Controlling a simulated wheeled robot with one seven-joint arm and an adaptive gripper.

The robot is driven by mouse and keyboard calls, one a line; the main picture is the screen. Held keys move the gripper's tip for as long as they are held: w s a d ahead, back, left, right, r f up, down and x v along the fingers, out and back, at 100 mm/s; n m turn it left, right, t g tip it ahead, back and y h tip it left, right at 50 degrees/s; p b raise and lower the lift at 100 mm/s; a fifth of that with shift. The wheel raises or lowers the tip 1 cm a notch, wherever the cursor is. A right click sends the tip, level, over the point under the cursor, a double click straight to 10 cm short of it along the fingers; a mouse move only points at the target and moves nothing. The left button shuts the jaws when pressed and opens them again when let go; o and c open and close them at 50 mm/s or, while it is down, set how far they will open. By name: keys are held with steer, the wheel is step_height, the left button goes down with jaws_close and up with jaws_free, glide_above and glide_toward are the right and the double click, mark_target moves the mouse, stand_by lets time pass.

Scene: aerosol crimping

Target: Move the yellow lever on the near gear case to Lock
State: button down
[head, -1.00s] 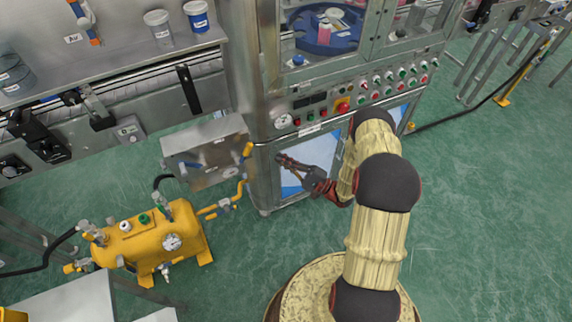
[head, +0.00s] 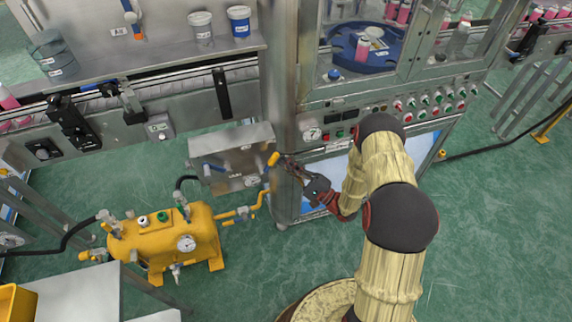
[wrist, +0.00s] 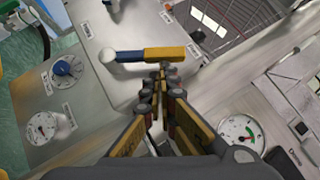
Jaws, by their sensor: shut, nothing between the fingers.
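The near gear case (head: 215,145) is a grey steel box left of the machine cabinet. Its yellow lever (head: 272,160) stands at the right end of the box. In the wrist view the lever (wrist: 165,54) has a yellow bar, a blue section and a white ball at its left end. My gripper (head: 287,164) is shut and empty, just right of the lever in the head view. In the wrist view my fingertips (wrist: 160,72) are right by the yellow part; I cannot tell whether they touch it. The small labels around the lever are unreadable.
The cabinet's control panel (head: 400,112) with gauge and buttons stands right of the case. A yellow tank (head: 165,240) with pipes stands below left.

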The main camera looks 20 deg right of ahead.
steer(key=shift+r, duration=0.15)
steer(key=shift+r+n+g+p, duration=0.1)
steer(key=shift+n+g+p, duration=0.4)
steer(key=shift+n+g, duration=0.15)
